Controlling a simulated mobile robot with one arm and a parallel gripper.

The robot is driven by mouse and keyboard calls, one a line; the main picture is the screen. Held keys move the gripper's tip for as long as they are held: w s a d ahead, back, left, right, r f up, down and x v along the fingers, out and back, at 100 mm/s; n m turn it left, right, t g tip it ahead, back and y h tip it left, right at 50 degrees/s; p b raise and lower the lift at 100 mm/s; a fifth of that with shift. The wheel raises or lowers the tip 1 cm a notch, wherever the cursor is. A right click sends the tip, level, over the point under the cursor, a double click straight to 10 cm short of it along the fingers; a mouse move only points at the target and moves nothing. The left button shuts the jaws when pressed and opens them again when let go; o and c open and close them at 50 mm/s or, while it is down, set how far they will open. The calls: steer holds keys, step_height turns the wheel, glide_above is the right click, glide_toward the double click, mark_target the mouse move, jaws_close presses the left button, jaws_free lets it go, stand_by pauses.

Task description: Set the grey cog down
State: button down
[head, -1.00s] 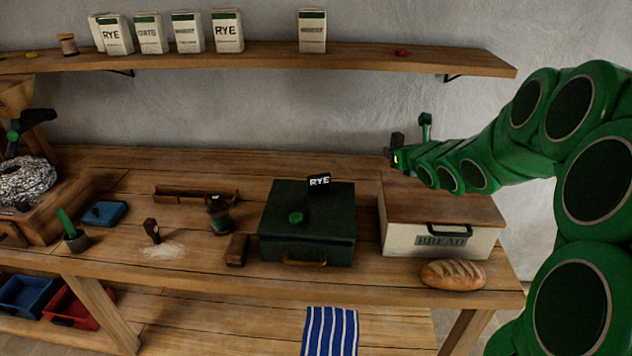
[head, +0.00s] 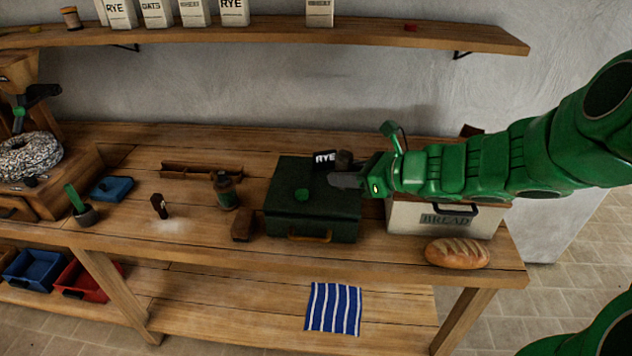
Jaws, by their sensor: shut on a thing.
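My gripper (head: 347,171) reaches in from the right and hangs over the right part of the dark green box (head: 285,213). Its jaws are shut on a small dark piece, taken as the grey cog (head: 344,157). Its teeth cannot be made out, and the jaws hide part of it. Whether it touches the box lid cannot be told. No other grey cog shows clearly.
The bread bin (head: 408,218) stands under my arm, with a loaf (head: 457,253) in front. A brown block (head: 242,226) and a bottle (head: 225,191) are left of the box.

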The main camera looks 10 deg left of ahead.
steer(key=s, duration=0.1)
glide_above(326, 196)
steer(key=s, duration=0.1)
steer(key=shift+g, duration=0.4)
step_height(326, 196, down, 9)
steer(key=shift+s+d+r, duration=0.1)
steer(key=shift+s+d, duration=0.05)
steer(key=shift+w+f+n, duration=0.3)
steer(key=shift+w+f, duration=0.25)
steer(key=shift+f, duration=1.65)
steer(key=shift+f, duration=0.1)
steer(key=c, duration=0.9)
jaws_free()
steer(key=shift+o, duration=0.2)
